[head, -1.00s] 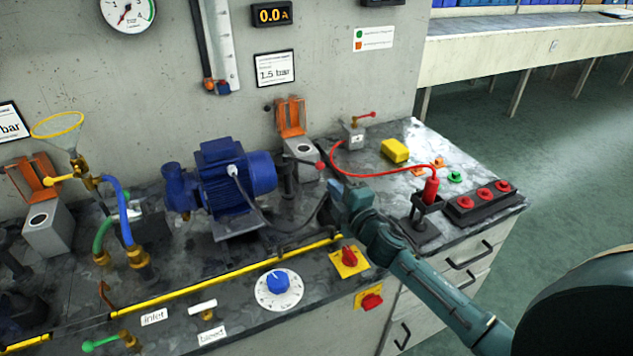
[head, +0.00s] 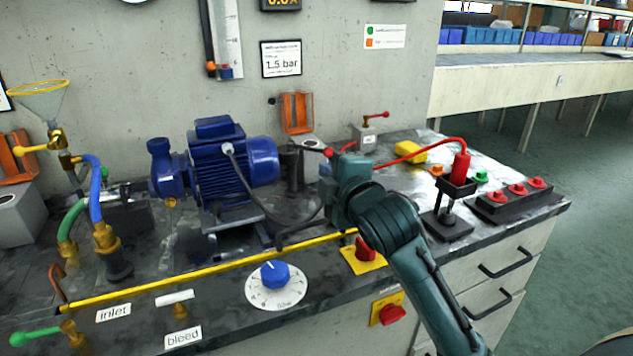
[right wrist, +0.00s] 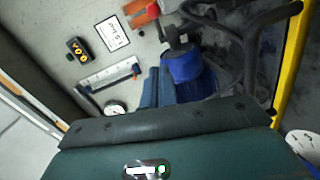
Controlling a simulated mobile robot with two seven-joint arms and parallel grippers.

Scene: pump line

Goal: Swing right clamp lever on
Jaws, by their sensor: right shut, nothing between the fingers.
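The right clamp, a dark post (head: 292,172), stands at the right end of the blue pump motor (head: 235,163). Its dark lever reaches right and ends in a red knob (head: 328,152). My right gripper (head: 327,190) is just below and in front of that knob in the head view, largely hidden by my own wrist. I cannot tell whether it touches the lever. In the right wrist view the two fingers of the right gripper (right wrist: 158,88) are together and empty, over the motor (right wrist: 190,75). My left gripper is not in view.
A black cable loops down from the motor near my right gripper. A red-handled probe in a black stand (head: 458,180) with a red hose, a yellow block (head: 411,152) and a row of red buttons (head: 517,192) are to the right. A yellow rail (head: 210,269) runs along the front.

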